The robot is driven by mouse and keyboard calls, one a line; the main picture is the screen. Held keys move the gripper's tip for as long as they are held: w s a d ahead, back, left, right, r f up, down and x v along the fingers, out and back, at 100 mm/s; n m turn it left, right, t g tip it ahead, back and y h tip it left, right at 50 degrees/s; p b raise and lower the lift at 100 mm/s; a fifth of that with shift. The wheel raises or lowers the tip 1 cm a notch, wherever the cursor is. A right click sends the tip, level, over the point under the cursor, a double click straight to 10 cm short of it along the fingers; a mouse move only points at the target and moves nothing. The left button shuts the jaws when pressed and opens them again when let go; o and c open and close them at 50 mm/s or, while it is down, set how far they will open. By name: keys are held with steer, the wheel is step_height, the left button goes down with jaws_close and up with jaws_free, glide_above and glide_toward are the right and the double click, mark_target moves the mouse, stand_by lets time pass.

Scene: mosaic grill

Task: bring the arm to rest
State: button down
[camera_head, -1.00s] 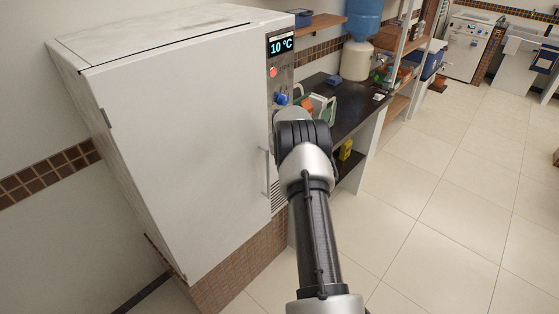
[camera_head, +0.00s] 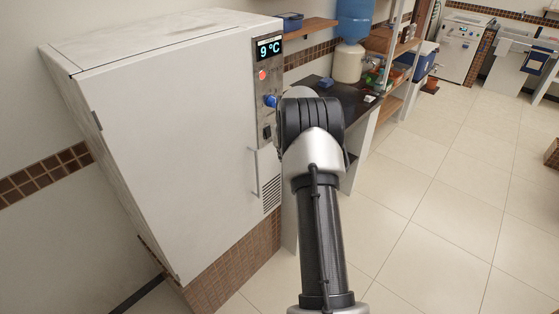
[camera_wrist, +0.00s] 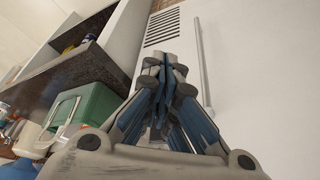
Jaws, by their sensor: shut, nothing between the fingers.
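My gripper (camera_wrist: 163,68) shows in the wrist view with its fingers together and nothing between them. It points toward the white fridge (camera_wrist: 262,70) and its vent grille, apart from or close to the door; I cannot tell the gap. In the head view my arm reaches up the middle of the picture, and its wrist end hides the gripper. The white fridge (camera_head: 170,140) stands at the left with its door shut. Its vertical handle (camera_head: 254,174) is just left of my arm.
The fridge panel has a 9 °C display (camera_head: 269,49) and a blue knob (camera_head: 271,101). A dark counter (camera_head: 352,99) lies behind my arm, with a blue water jug (camera_head: 354,18) beyond. A green box (camera_wrist: 92,118) shows in the wrist view. Tiled floor (camera_head: 445,190) at the right is clear.

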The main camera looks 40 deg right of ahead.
steer(key=shift+s+d+r, duration=0.1)
steer(key=shift+s+r, duration=0.4)
steer(key=shift+r, duration=0.4)
steer(key=s+a+r+n+b, duration=0.1)
steer(key=s+a+r, duration=0.1)
steer(key=a+r, duration=0.55)
steer(key=s+a+r+n+y, duration=0.1)
steer(key=s+a+r, duration=0.3)
steer(key=a, duration=0.7)
steer(key=s+a+r+n+b, duration=0.1)
steer(key=a+r, duration=0.6)
steer(key=a, duration=0.2)
steer(key=s+a+r+n+t+b, duration=0.1)
steer(key=s+a+r+n, duration=0.1)
steer(key=s+a, duration=0.8)
steer(key=s+a+f, duration=0.3)
steer(key=s, duration=0.4)
steer(key=s+a+f+n+y+b, duration=0.1)
steer(key=s+a, duration=0.3)
steer(key=s, duration=0.4)
steer(key=shift+a+f+n, duration=0.25)
steer(key=shift+f+n, duration=0.05)
steer(key=shift+f, duration=0.6)
